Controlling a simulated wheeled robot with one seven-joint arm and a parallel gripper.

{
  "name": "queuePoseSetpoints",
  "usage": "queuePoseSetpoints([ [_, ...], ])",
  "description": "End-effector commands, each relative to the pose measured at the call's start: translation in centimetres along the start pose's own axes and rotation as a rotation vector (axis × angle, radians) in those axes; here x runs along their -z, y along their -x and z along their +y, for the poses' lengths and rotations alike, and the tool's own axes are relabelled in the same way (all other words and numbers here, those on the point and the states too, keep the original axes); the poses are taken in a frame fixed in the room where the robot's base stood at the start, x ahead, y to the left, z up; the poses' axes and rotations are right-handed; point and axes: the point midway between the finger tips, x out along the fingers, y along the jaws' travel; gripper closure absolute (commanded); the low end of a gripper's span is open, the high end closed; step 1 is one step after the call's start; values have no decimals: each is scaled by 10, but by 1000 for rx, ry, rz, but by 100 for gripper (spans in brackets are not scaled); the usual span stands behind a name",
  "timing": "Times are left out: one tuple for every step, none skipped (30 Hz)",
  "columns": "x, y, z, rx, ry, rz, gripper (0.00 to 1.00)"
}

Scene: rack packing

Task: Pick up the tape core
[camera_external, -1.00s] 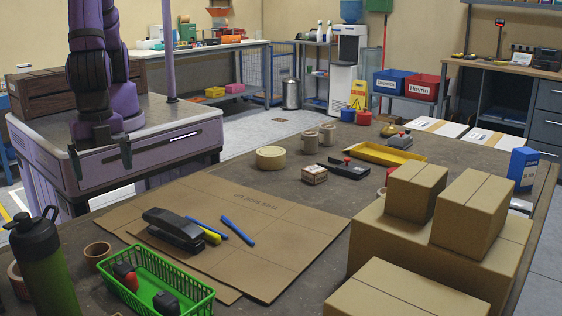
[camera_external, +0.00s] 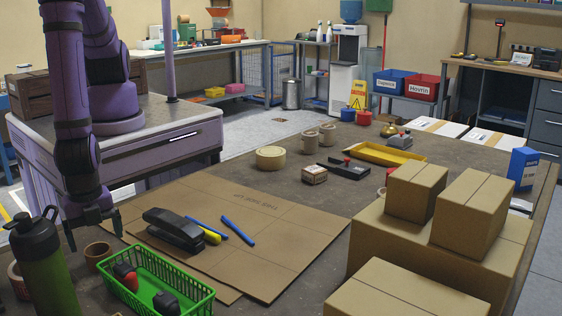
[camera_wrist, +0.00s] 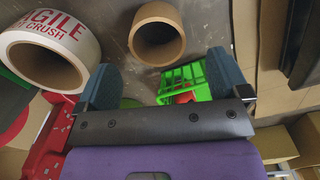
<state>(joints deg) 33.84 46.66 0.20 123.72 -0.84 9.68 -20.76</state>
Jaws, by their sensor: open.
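The tape core (camera_external: 97,255), a short brown cardboard tube, stands on the workbench between the green bottle and the green basket. In the wrist view the tape core (camera_wrist: 158,11) is at top centre, its opening facing the camera. My gripper (camera_external: 93,230) is open and empty above the tape core. In the wrist view, my gripper's (camera_wrist: 161,78) two blue-grey fingers are spread apart, with the core beyond the gap between them. The core is apart from both fingers in that view.
A green bottle (camera_external: 47,270) stands close left. A white printed tape roll (camera_wrist: 72,30) is beside the core. A green basket (camera_external: 150,266) with dark and red items is to the right. A black stapler-like tool (camera_external: 175,229) lies on flat cardboard (camera_external: 280,225). Boxes (camera_external: 400,235) fill the right.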

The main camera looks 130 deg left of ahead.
Motion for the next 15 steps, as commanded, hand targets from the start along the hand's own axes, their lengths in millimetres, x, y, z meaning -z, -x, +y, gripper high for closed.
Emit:
queuePoseSetpoints([
  [-1,-2,0,0,0,-1,6],
  [-1,-4,0,0,0,-1,6],
  [-2,-8,0,0,-1,-1,6],
  [-3,-11,1,0,-1,-1,6],
  [-4,-16,1,1,-1,-2,6],
  [-6,-22,1,1,-1,-3,6],
  [-7,-26,2,1,-1,-2,6],
  [-8,-30,2,1,-1,-2,6],
  [-9,-35,2,1,0,-2,6],
  [-8,-38,2,1,0,-1,6],
  [-8,-42,2,0,0,0,6],
  [-8,-45,2,0,0,0,6],
  [-8,-48,2,0,1,0,6],
  [-8,-49,2,0,1,0,6],
  [-8,-51,2,0,1,1,6],
])
